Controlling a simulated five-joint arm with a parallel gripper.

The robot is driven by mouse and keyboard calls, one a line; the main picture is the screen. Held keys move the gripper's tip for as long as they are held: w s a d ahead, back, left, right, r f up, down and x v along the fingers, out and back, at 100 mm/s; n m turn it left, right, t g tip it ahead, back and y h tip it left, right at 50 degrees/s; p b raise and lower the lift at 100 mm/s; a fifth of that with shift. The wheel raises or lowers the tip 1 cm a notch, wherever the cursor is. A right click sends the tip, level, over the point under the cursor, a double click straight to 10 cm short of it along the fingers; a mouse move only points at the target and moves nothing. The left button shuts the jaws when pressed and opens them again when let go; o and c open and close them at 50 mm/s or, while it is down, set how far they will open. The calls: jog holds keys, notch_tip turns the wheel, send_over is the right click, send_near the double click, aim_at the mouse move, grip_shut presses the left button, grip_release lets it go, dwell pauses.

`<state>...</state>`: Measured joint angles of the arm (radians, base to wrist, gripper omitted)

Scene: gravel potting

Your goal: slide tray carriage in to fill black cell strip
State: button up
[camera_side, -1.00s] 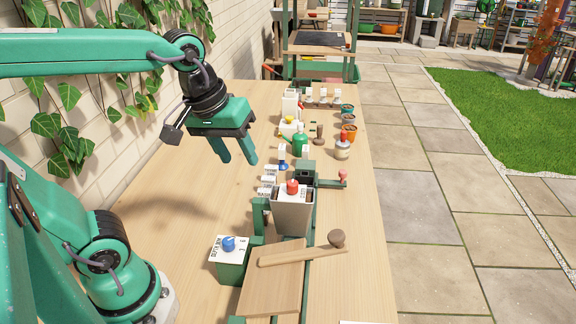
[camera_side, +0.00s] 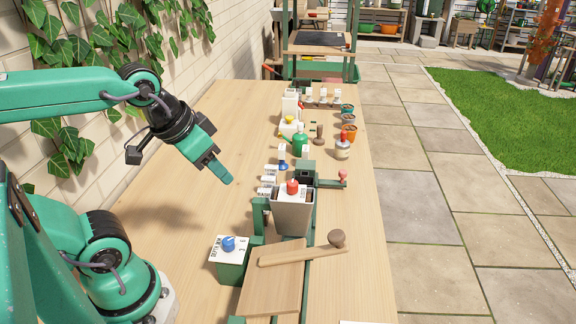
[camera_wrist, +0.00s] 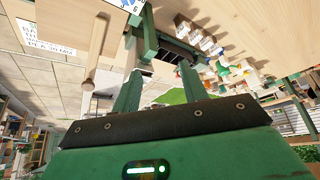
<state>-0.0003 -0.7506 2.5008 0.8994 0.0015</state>
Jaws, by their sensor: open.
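My gripper (camera_side: 222,175) hangs in the air left of the hopper, its fingers tilted down to the right. In the wrist view its two fingers (camera_wrist: 160,88) are apart with nothing held between them. A grey hopper (camera_side: 292,215) with a red knob stands in a green frame. In front of it lies a flat wooden board (camera_side: 272,290), possibly the tray carriage, with a wooden bar (camera_side: 290,257) ending in a brown round knob (camera_side: 337,238) across it. The wrist view also shows the bar (camera_wrist: 98,45).
A green box with a blue knob (camera_side: 228,244) stands left of the board. A red-knobbed rod (camera_side: 342,175) sticks out right of the frame. Bottles, including a green one (camera_side: 300,142), and small pots (camera_side: 348,132) stand farther back. The table's left side is clear.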

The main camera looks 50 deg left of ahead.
jog(key=shift+w, duration=0.1)
jog(key=g, duration=0.1)
send_over(343, 171)
jog(key=s, duration=0.3)
notch_tip(343, 171, down, 13)
jog(key=shift+s+r, duration=0.1)
jog(key=shift+s, duration=0.1)
jog(key=shift+x, duration=3.9)
